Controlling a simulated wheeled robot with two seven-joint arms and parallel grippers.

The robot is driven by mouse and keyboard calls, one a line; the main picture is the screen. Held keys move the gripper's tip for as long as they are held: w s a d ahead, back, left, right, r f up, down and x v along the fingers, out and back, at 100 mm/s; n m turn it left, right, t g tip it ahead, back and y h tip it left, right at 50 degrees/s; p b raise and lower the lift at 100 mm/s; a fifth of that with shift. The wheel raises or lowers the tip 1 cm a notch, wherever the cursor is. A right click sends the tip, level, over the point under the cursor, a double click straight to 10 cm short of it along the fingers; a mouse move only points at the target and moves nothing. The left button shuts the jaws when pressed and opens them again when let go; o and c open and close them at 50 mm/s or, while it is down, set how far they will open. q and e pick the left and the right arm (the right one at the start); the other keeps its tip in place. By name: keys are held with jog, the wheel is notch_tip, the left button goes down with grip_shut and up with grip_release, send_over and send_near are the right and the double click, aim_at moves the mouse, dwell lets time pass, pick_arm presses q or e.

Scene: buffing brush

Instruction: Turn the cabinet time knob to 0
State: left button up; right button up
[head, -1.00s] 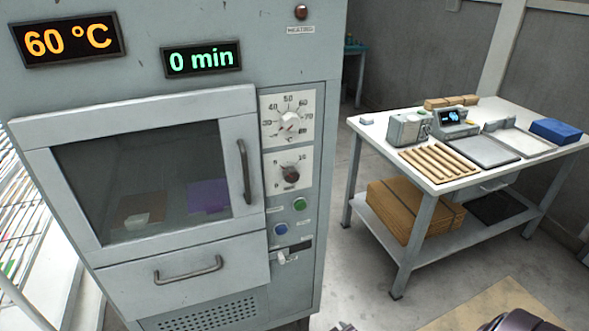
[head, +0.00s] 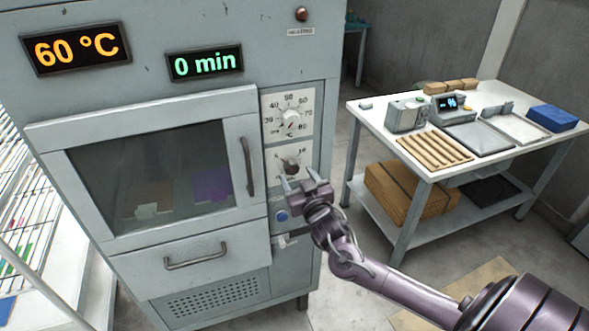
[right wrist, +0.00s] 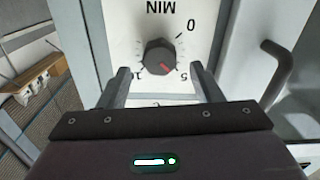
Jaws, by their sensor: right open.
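The cabinet's time knob (head: 291,167) is a dark round knob on a white scale plate, below the temperature dial. In the right wrist view the knob (right wrist: 158,57) appears upside down, with MIN and the numbers 0, 5 and 10 around it. Its red pointer mark slants toward the 5 side, away from the 0. My right gripper (head: 298,178) is open and empty in front of the knob. In the right wrist view its fingers stand apart, one to each side below the knob, with no visible contact. The time display (head: 205,63) reads 0 min. My left gripper is out of view.
The temperature dial (head: 290,118) sits above the time knob, and a blue button (head: 282,216) below it. The cabinet door's vertical handle (head: 247,166) is just left of the panel. A white table (head: 375,112) with instruments stands to the right.

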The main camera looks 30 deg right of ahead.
aim_at(291, 167)
jog(key=shift+x, duration=1.45)
jog(key=c, duration=1)
